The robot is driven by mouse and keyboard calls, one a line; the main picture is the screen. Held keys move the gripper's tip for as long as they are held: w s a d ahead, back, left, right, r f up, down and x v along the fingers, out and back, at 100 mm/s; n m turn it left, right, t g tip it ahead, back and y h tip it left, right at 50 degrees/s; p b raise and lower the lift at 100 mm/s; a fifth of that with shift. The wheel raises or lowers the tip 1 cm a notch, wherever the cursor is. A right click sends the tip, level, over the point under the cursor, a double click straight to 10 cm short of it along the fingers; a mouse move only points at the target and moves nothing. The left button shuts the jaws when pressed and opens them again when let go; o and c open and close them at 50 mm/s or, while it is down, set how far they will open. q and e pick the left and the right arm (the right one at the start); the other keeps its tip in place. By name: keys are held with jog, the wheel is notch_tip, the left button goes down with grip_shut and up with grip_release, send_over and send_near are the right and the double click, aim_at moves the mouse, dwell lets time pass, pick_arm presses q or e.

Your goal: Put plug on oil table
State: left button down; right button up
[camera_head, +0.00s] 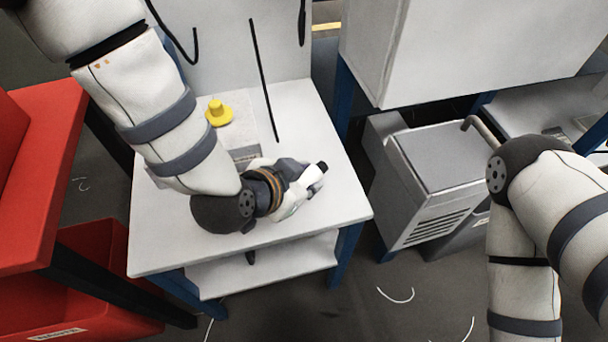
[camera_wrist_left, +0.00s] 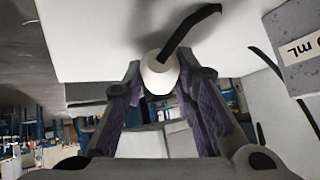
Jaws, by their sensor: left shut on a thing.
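My left gripper (camera_head: 308,178) is low over the right part of the white table (camera_head: 175,245). In the left wrist view its fingers (camera_wrist_left: 165,82) are shut on a small white rounded piece (camera_wrist_left: 160,74), which looks like the plug.
A pale container with a yellow cap (camera_head: 218,113) lies or stands on the table behind my left arm. Red bins (camera_head: 90,260) are at the left. A grey machine (camera_head: 435,160) stands right of the table, under a large white cabinet. The table's front strip is clear.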

pick_arm(q)
jog(key=shift+f, duration=0.45)
pick_arm(e)
jog(key=shift+s+f, duration=0.15)
jog(key=shift+f, duration=0.05)
pick_arm(q)
jog(key=shift+s+f, duration=0.1)
